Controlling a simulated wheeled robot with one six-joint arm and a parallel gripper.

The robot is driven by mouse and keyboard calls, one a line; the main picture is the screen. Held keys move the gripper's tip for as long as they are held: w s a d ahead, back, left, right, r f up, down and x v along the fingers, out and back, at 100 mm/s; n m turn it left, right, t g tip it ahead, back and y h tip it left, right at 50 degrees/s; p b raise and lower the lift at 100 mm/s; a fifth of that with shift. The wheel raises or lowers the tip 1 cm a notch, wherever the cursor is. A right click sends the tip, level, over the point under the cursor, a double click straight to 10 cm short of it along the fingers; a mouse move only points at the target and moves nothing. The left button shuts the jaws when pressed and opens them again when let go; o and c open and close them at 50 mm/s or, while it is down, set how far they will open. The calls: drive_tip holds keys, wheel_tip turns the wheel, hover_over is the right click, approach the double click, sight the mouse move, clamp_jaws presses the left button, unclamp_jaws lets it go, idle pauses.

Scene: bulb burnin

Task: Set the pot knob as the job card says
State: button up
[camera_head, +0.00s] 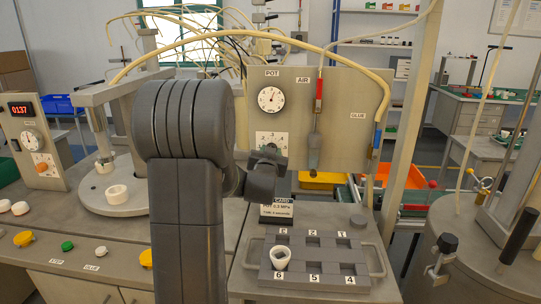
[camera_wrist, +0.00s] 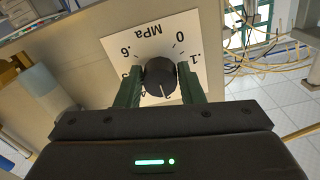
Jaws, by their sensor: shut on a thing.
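The black pot knob (camera_wrist: 160,77) sits on a white scale plate (camera_wrist: 118,52) marked in MPa, which appears upside down in the wrist view. My gripper (camera_wrist: 160,84) has its two green jaws closed on opposite sides of the knob. The knob's white pointer line points toward the lower edge of the plate, where the numbers are hidden by the knob and gripper. In the head view the plate (camera_head: 265,136) is on the panel, with my gripper (camera_head: 268,151) in front of its lower part. The job card (camera_head: 284,211) reads POT 0.3 MPa, with a smaller line about seconds.
A round gauge (camera_head: 271,98) labelled POT is above the plate. A hanging air tool (camera_head: 314,150) is close on the right. A grey numbered tray (camera_head: 313,281) with a white cup (camera_head: 280,258) in slot 6 is below. Hoses arch over the panel.

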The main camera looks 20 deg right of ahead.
drive_tip(key=o, duration=1)
drive_tip(key=b+v, duration=0.2)
drive_tip(key=v, duration=1.1)
drive_tip(key=shift+s+a+f, duration=0.1)
drive_tip(key=shift+s+a, duration=0.15)
drive_tip(key=shift+s, duration=0.05)
drive_tip(key=shift+w, duration=0.1)
drive_tip(key=p+x, duration=0.2)
drive_tip(key=x, duration=1.1)
drive_tip(key=shift+w+d, duration=0.2)
drive_tip(key=shift+d, duration=0.1)
